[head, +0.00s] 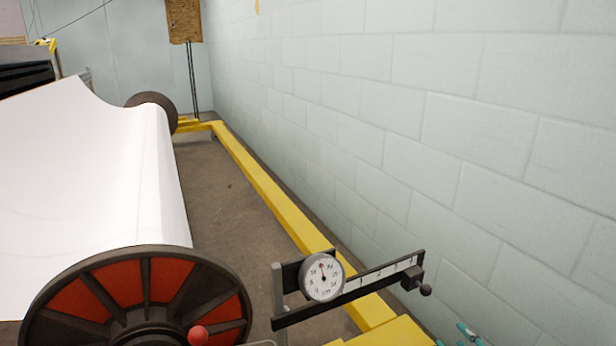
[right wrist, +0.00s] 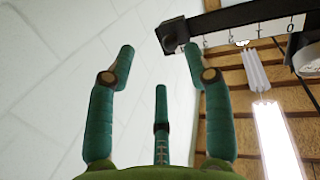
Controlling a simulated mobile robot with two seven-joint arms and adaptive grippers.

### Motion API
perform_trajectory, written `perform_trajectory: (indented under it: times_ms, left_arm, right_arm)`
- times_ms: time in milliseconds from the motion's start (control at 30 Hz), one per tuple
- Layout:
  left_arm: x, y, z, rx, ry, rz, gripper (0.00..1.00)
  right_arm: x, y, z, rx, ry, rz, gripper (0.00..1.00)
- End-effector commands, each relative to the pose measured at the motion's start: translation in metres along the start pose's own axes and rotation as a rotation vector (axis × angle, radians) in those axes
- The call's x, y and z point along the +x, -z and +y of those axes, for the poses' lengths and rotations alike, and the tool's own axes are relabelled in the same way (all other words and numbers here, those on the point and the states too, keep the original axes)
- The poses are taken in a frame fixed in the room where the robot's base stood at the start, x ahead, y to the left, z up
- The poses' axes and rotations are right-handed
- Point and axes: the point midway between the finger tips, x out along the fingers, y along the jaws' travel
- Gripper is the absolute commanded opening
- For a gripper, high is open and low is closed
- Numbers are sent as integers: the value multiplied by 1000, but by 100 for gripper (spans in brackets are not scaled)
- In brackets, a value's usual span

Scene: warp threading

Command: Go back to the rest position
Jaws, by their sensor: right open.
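My right gripper (right wrist: 160,72) is open and empty in the right wrist view. Its green fingers stand apart, with a pale block wall behind them. In the head view only some teal tips of the right gripper (head: 468,334) show at the bottom right edge, beside the wall. The graduated arm (head: 385,275) with a dark sliding weight (head: 412,278) and a round dial gauge (head: 322,277) stands to the left of these tips. The end of the graduated arm (right wrist: 240,16) also shows above the right fingertip in the wrist view; I cannot tell if they touch. My left gripper is not in view.
A large roll of white sheet (head: 90,180) lies at the left, with a red and black flanged wheel (head: 130,290) in front. A yellow rail (head: 265,200) runs along the floor beside the block wall (head: 400,110). Bare floor (head: 215,190) shows between.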

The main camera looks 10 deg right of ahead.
Motion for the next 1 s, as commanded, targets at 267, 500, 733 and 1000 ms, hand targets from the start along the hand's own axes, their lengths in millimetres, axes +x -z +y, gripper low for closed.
perform_trajectory:
  times_ms: [267,500,733,1000]
  left_arm:
    - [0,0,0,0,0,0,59]
    - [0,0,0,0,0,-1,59]
    - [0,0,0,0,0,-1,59]
    - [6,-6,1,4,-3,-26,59]
  right_arm:
    - [-60,-118,-102,61,-26,-557,52]
    - [-125,-159,-171,78,40,-907,52]
    - [-178,-168,-218,91,123,-1135,52]
    - [-197,-175,-232,88,157,-1226,52]
